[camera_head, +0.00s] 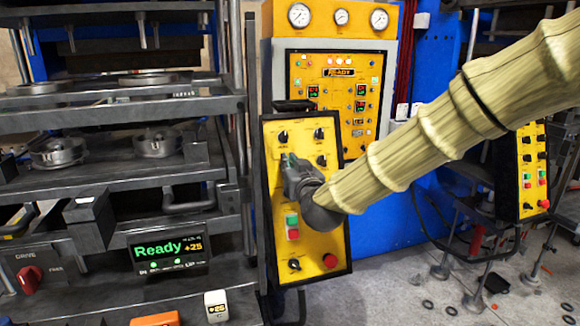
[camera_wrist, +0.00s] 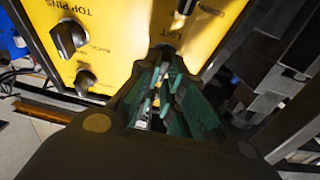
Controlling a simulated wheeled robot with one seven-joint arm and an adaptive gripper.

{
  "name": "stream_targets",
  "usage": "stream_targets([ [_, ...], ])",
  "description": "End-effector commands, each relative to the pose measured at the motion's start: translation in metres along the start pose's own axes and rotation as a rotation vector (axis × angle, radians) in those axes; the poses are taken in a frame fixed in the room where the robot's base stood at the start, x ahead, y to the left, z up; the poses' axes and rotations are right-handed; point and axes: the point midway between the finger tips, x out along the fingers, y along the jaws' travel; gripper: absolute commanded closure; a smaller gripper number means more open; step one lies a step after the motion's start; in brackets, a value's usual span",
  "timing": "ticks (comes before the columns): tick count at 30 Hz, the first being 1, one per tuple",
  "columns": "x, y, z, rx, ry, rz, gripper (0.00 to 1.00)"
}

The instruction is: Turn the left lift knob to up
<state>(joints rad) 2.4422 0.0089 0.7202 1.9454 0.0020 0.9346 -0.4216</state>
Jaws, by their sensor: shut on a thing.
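The yellow control panel (camera_head: 310,243) of the left press stands upright in the middle of the head view. My gripper (camera_head: 288,163) is at its left side, below the upper black knobs. In the wrist view my gripper (camera_wrist: 168,58) is shut on the lift knob at the panel, just beside the printed word LIFT (camera_wrist: 186,34). The fingers hide the knob, so I cannot tell which way it points. The top pins knob (camera_wrist: 68,38) and a smaller knob (camera_wrist: 84,81) are to the left in the wrist view, clear of the fingers.
Two upper knobs (camera_head: 283,137) (camera_head: 319,134), a green-and-red switch (camera_head: 292,225) and a red button (camera_head: 330,261) are on the same panel. The dark press (camera_head: 110,110) stands close on the left; its display (camera_head: 168,252) reads Ready +25. Another yellow panel (camera_head: 533,170) is at the right.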

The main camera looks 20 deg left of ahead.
Motion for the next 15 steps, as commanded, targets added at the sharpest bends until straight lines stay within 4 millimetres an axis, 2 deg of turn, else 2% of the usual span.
stream_targets([
  [8,0.0002,0.0004,0.0016,0.141,0.002,0.052,1.00],
  [15,0.0002,0.0008,0.0010,0.335,0.002,0.122,1.00],
])
